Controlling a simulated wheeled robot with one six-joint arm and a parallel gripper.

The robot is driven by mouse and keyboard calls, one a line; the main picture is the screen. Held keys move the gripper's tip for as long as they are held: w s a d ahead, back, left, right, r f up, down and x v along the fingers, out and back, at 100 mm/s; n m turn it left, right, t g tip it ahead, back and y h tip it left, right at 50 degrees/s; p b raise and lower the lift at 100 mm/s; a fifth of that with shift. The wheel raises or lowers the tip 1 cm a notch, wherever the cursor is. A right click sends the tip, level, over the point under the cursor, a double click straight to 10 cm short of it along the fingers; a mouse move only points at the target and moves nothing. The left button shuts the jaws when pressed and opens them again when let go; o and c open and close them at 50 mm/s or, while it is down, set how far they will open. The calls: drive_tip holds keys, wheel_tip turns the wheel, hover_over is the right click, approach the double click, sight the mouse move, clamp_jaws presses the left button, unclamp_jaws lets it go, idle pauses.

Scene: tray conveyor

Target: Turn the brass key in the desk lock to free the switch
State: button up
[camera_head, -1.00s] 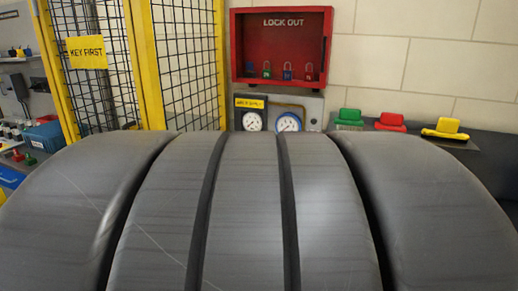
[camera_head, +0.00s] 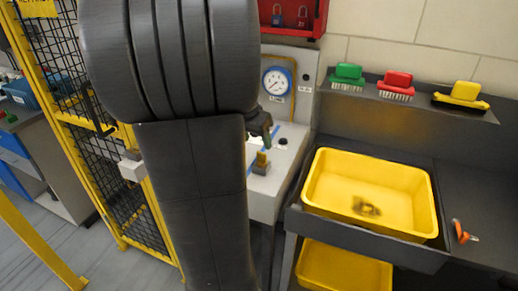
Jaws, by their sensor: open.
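The pale grey control desk (camera_head: 294,133) stands right of centre, partly hidden behind my large dark arm. A small brass-yellow piece, apparently the brass key (camera_head: 262,158), stands upright at a grey block on the desk top. A black knob, possibly the switch (camera_head: 283,142), sits to its right. My gripper (camera_head: 264,133) shows in part, dark, at the right edge of my arm, above the brass piece. It looks apart from it, but the gap is hard to judge. The fingers are small and partly hidden; the gripper is open, with nothing seen in it.
A yellow tray (camera_head: 318,190) with a dark lump in it sits right of the desk, another below. Green, red and yellow brushes stand on a shelf (camera_head: 425,100). A red lockout box (camera_head: 310,30) hangs above. A yellow-framed mesh gate (camera_head: 75,130) is at left.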

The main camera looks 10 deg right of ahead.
sight(261, 153)
drive_tip(key=x, duration=0.8)
drive_tip(key=shift+f, duration=0.15)
drive_tip(key=c, duration=1.2)
drive_tip(key=shift+o, duration=0.2)
drive_tip(key=shift+m+g+h+b, duration=0.4)
drive_tip(key=shift+m+g+b, duration=0.3)
drive_tip(key=shift+m+b, duration=1.25)
drive_tip(key=shift+m+g+b, duration=0.35)
drive_tip(key=shift+m+g, duration=0.05)
drive_tip(key=shift+m, duration=0.65)
drive_tip(key=shift+m+g+b, duration=0.35)
drive_tip(key=shift+m+g, duration=0.05)
drive_tip(key=shift+m, duration=1.1)
